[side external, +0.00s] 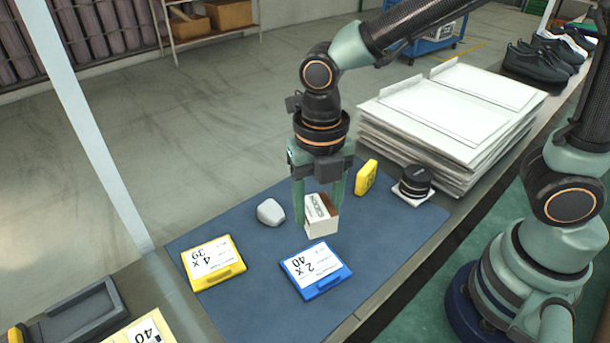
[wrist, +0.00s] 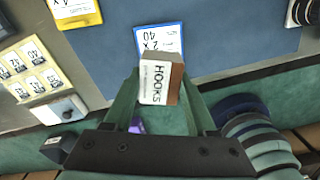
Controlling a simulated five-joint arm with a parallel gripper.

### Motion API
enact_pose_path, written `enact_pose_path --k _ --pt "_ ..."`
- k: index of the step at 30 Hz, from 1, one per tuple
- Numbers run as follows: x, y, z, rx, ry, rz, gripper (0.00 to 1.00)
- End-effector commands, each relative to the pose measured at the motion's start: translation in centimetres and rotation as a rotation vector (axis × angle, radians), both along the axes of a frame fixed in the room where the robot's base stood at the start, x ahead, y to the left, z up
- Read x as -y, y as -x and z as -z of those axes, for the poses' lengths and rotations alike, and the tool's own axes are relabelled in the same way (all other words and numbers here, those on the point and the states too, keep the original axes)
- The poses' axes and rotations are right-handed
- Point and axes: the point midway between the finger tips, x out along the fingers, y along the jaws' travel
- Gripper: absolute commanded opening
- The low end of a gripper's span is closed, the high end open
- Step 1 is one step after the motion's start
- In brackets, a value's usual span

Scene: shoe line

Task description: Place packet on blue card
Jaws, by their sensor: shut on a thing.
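The packet (side external: 320,222) is a small white and brown box. In the wrist view the packet (wrist: 160,82) shows the word HOOKS and sits between the two green fingers. My gripper (side external: 319,205) is shut on it, above or close to the mat; the exact height is hard to tell. The blue card (side external: 318,286), marked 2 x 40, lies on the mat in front of the packet. In the wrist view the blue card (wrist: 160,36) is partly hidden behind the packet.
A yellow card (side external: 228,279) lies left of the blue card on the blue mat (side external: 400,235). A pale grey rounded thing (side external: 270,212), a yellow block (side external: 366,178) and a black round tin (side external: 414,181) stand farther back. A stack of white sheets (side external: 440,130) is at back right.

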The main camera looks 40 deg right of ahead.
Motion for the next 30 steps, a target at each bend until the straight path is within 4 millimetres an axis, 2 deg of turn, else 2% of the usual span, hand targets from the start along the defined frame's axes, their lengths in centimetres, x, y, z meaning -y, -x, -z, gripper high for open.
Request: enact_pose_path --k 3,9,17,24,30 --pt "0.1 0.1 3.2 -0.007 0.005 0.002 0.00" --pt "0.1 0.1 7.1 -0.004 0.003 0.003 0.00" --pt "0.1 0.0 9.0 -0.003 0.001 0.003 0.00" --pt "0.1 0.0 11.8 -0.003 0.002 0.003 0.00" --pt "0.0 0.0 12.2 0.001 -0.001 0.003 0.00"
